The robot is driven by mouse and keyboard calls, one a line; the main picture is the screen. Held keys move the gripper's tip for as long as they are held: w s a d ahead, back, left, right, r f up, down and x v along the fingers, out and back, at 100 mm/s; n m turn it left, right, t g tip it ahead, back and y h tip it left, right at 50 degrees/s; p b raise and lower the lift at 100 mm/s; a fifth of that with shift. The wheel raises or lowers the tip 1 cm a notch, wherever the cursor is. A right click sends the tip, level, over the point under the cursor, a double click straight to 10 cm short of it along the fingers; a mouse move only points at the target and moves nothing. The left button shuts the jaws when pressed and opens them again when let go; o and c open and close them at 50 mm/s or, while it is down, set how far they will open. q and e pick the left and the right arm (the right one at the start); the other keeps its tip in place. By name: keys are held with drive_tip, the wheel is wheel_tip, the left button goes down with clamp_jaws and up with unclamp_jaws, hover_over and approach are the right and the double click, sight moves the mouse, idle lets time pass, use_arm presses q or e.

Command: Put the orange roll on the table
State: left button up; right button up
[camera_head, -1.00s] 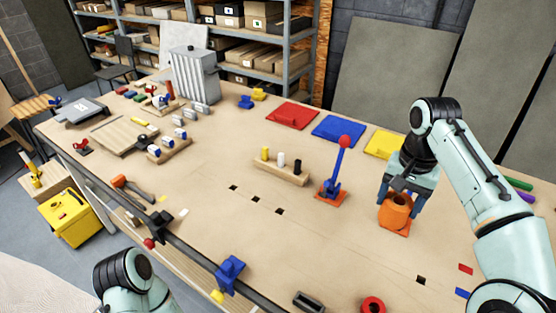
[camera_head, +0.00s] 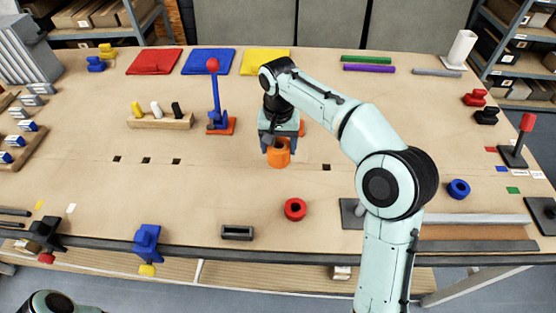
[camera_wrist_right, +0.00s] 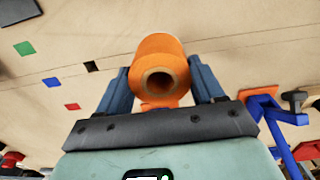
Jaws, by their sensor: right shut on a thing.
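An orange pad (camera_head: 302,128) shows partly behind the gripper. My left gripper is out of view.
A blue lever with a red ball (camera_head: 215,95) and a peg block (camera_head: 160,121) stand left of the roll. Bare wood lies around the roll's front and left.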

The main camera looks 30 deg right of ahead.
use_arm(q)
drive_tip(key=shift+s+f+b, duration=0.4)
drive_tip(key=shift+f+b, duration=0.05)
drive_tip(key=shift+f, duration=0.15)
use_arm(e)
drive_tip(key=shift+f, duration=2.6)
drive_tip(key=shift+w+f, duration=0.1)
drive_tip(key=shift+f, duration=0.05)
drive_tip(key=o, duration=1.1)
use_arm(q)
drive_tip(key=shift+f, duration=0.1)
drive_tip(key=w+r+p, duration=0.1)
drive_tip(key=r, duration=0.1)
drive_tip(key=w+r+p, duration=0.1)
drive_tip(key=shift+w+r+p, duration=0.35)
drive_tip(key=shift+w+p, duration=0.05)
use_arm(e)
wheel_tip(320, 180, up, 12)
